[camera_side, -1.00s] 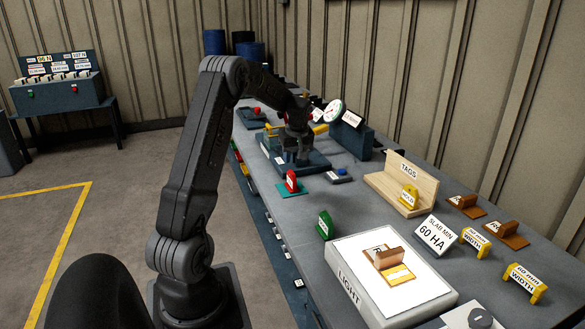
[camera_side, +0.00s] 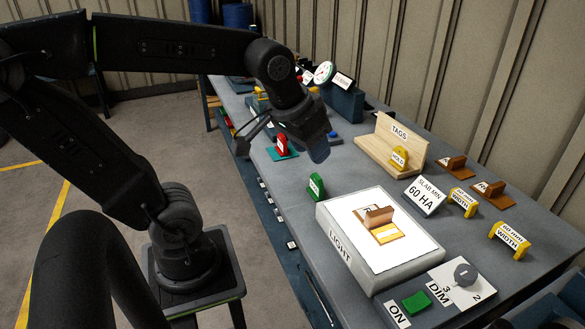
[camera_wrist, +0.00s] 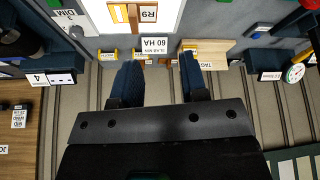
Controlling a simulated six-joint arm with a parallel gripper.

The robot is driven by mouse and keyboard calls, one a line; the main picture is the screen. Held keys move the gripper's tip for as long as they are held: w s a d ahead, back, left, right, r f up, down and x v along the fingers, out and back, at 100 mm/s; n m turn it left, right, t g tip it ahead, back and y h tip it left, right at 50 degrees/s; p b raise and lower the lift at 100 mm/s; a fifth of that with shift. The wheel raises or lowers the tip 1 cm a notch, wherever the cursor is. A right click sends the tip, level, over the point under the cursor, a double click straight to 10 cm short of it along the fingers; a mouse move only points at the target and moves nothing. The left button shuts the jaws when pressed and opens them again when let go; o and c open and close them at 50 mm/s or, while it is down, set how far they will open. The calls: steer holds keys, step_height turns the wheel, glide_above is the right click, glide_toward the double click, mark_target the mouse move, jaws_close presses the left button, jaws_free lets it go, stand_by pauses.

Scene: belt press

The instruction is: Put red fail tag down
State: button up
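The red tag (camera_side: 282,145) stands upright on a small teal pad (camera_side: 286,156) on the bench in the side view. My gripper (camera_side: 318,152) is above the bench, to the right of the red tag in the picture and apart from it. In the wrist view my gripper (camera_wrist: 160,62) has its two blue fingers spread, with nothing held between them. I cannot make out the red tag in the wrist view.
A green tag (camera_side: 315,187) stands near the light box (camera_side: 340,235), which bears a brown piece (camera_side: 378,216). The wooden TAGS rack (camera_side: 385,140) holds a yellow HOLD tag (camera_side: 399,156). A dial gauge (camera_side: 323,73) is at the back. Yellow width gauges (camera_side: 508,238) stand at right.

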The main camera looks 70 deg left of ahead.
steer(key=s+d+f+m+h, duration=0.1)
steer(key=s+d+m, duration=0.1)
steer(key=s+d, duration=0.2)
steer(key=shift+s+f+m+t, duration=0.3)
steer(key=shift+s+m, duration=0.1)
steer(key=shift+s, duration=0.1)
steer(key=shift+o, duration=0.4)
stand_by(1.5)
